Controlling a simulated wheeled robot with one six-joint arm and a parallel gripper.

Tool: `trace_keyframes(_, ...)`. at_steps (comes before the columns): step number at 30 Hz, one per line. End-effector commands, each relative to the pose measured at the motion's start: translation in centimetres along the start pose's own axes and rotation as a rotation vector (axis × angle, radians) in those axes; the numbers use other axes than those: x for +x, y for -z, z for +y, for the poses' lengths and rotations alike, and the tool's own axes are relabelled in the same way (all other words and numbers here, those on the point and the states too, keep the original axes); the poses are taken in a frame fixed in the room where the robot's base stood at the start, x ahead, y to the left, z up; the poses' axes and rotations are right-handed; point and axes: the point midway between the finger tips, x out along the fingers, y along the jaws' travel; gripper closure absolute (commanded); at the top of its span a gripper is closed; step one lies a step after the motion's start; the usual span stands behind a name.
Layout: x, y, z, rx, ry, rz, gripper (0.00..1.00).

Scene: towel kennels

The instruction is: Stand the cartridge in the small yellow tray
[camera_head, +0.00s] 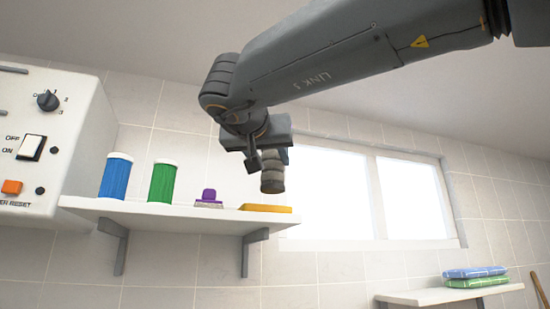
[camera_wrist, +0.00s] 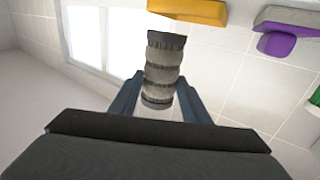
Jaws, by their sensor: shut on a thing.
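The cartridge (camera_wrist: 163,68) is a grey ribbed cylinder with dark ends. My gripper (camera_wrist: 162,100) is shut on it, with a finger on each side. In the head view the cartridge (camera_head: 272,172) hangs below my gripper (camera_head: 270,152), roughly upright, in the air above the shelf's right end. The small yellow tray (camera_head: 265,208) lies on the right end of the shelf, below the cartridge. The tray also shows at the top of the wrist view (camera_wrist: 188,11). The cartridge looks apart from it. The tray's inside is hidden in the head view.
On the wall shelf (camera_head: 170,216) stand a blue cylinder (camera_head: 116,178), a green cylinder (camera_head: 162,182) and a purple-handled brush (camera_head: 209,197), left of the tray. A switch panel (camera_head: 45,125) is at the far left. Folded towels (camera_head: 475,277) lie on a lower right shelf.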

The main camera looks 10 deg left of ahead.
Motion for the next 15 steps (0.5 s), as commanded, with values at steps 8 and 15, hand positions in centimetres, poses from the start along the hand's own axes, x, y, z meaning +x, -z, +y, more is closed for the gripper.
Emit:
trace_keyframes(8, 1.9, -0.2, -0.9, 0.0, -0.003, 0.0, 0.82)
trace_keyframes(15, 3.4, -0.2, -1.7, 0.0, -0.004, 0.0, 0.82)
